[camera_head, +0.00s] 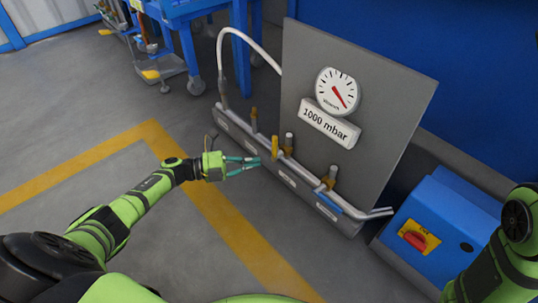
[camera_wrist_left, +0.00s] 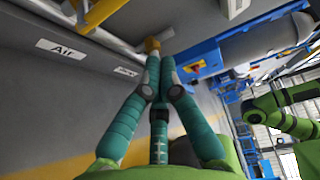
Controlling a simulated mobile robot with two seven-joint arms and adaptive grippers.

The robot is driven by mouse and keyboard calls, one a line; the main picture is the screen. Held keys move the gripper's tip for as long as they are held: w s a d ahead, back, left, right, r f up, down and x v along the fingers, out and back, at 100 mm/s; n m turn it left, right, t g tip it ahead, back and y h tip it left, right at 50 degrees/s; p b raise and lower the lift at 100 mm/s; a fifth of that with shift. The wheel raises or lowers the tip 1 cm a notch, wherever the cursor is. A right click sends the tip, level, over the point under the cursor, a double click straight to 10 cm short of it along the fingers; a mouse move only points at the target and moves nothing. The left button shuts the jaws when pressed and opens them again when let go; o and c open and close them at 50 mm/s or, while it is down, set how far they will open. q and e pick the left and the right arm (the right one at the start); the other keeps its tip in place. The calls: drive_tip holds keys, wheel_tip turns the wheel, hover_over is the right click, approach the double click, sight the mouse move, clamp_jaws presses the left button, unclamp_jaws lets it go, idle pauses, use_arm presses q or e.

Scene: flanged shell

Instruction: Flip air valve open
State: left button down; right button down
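A grey pipe rig carries several brass valves. A yellow valve handle (camera_head: 274,146) stands upright on it, just right of my left gripper's tips. A blue handle (camera_head: 335,203) lies along the pipe further right. A label reading "Air" (camera_wrist_left: 62,50) is on the grey base in the left wrist view. My left gripper (camera_head: 259,161) has teal fingers whose tips are together, close to the rig. In the left wrist view, the fingertips (camera_wrist_left: 160,58) are in front of a yellow part (camera_wrist_left: 152,45); contact cannot be told. My right gripper is out of view.
A grey panel (camera_head: 370,90) behind the pipes holds a gauge (camera_head: 337,90) and a "1000 mbar" sign (camera_head: 330,124). A blue box (camera_head: 440,225) with a red switch (camera_head: 415,239) stands at the right. Blue carts are at the back. The floor at the left is clear.

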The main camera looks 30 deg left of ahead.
use_arm(q)
drive_tip(key=shift+v, duration=1.15)
